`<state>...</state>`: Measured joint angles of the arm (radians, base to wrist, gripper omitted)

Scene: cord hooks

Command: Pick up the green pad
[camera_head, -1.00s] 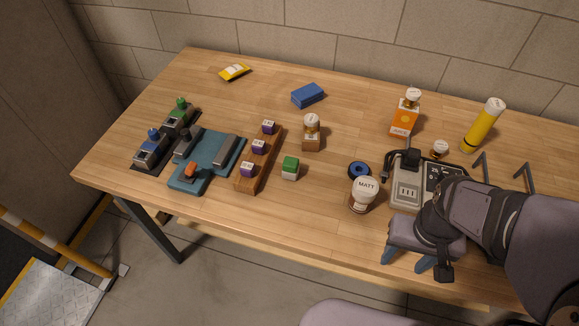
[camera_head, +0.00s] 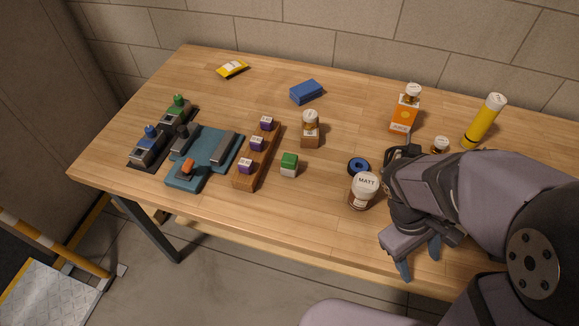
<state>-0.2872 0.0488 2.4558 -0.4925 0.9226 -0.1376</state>
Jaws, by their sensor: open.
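A small block with a green top and a pale lower part (camera_head: 289,164) stands on the table, right of the wooden rack; it is the thing in view that best fits the green pad. My gripper (camera_head: 418,260) is at the table's front edge on the right, with blue fingertips pointing down. It is open, and I see nothing between its fingers. It is well to the right of the green-topped block and nearer the front, apart from it.
The MATT jar (camera_head: 364,190) and a blue ring (camera_head: 358,167) stand between my gripper and the block. A wooden rack (camera_head: 258,160) with purple-sided cubes is close on the block's left. A brown bottle (camera_head: 310,129) stands behind it. The table in front is clear.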

